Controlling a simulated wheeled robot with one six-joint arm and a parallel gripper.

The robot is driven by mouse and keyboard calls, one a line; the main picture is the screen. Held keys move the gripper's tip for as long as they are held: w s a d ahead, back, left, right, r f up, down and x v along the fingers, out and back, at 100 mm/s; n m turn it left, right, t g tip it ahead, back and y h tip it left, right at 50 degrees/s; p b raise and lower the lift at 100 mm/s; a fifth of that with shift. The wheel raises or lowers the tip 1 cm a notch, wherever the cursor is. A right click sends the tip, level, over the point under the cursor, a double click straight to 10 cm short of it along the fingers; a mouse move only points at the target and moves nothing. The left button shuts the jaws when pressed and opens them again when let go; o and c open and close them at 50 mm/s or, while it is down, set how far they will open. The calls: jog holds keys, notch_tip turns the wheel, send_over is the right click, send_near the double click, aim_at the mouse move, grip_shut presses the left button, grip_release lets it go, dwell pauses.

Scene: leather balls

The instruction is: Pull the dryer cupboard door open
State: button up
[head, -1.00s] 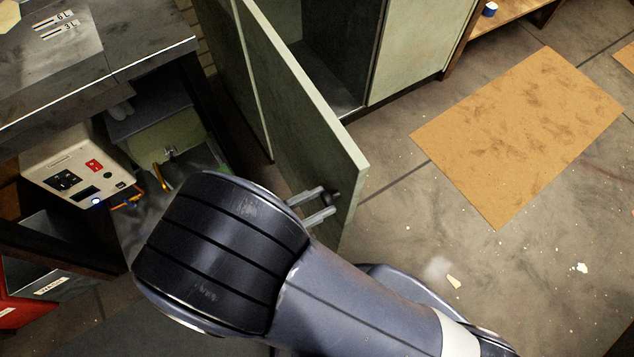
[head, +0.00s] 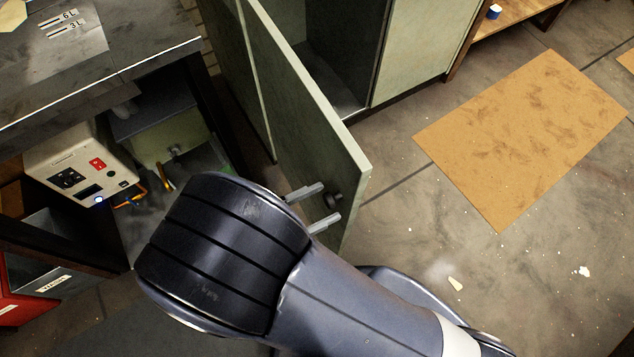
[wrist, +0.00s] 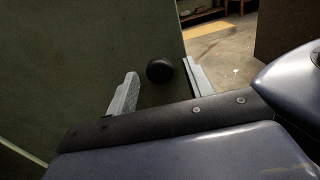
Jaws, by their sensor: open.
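The pale green cupboard door (head: 310,125) stands swung wide open, with the dark inside of the cupboard (head: 343,55) showing behind it. A round dark knob (head: 332,200) sits near the door's free edge; it also shows in the wrist view (wrist: 160,71). My gripper (head: 329,203) is open, with its two grey fingers pointing at the door face. In the wrist view my gripper (wrist: 162,83) has one finger on each side of the knob, both apart from it. My arm hides the lower part of the door in the head view.
A bench (head: 100,75) with a cream control box (head: 80,170) under it stands at the left. A red bin (head: 18,290) is at lower left. An orange-brown mat (head: 520,140) lies on open floor at the right. A wooden shelf (head: 510,14) stands at the back.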

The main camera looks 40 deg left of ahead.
jog(key=p+v, duration=0.3)
jog(key=v, duration=0.7)
jog(key=shift+s, duration=0.4)
jog(key=shift+w+a, duration=0.1)
jog(key=b+x, duration=0.3)
jog(key=x, duration=0.7)
jog(key=shift+w, duration=0.15)
jog(key=shift+w+d, duration=0.25)
jog(key=shift+w, duration=0.15)
jog(key=shift+s+f, duration=0.1)
